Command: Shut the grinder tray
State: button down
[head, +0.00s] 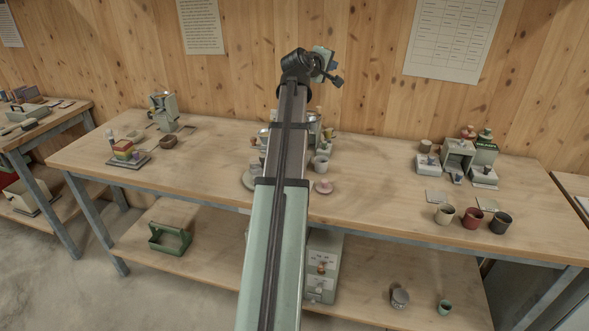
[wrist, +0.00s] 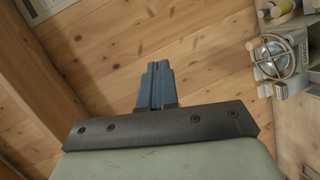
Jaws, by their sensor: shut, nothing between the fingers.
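My arm hides part of the table's middle, where cups and a plate (head: 249,180) stand. Boxy grey-green units (head: 458,153) and several cups, one red (head: 472,217), stand at right. A steel-bowled device (wrist: 277,52) shows in the wrist view.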

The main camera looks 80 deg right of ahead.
jog(key=w+a+f+n+t+y, duration=0.25)
jog(key=a+f, duration=0.35)
jog(key=f, duration=0.3)
jog(key=w+a+f+n+t+y, duration=0.1)
jog(key=a+f+t+y, duration=0.4)
jog(key=f, duration=0.4)
jog(key=w+a+f+n+t+y, duration=0.1)
jog(key=w+a+f+t+y, duration=0.1)
jog(key=a+f, duration=0.55)
jog(key=shift+h, duration=0.25)
jog(key=x, duration=1.1)
jog(key=shift+s+d+f, duration=0.1)
jog(key=shift+s+d, duration=0.15)
jog(key=shift+s, duration=0.1)
jog(key=d, duration=0.2)
jog(key=shift+d, duration=0.95)
jog(key=d, duration=1.1)
jog(key=shift+d, duration=0.1)
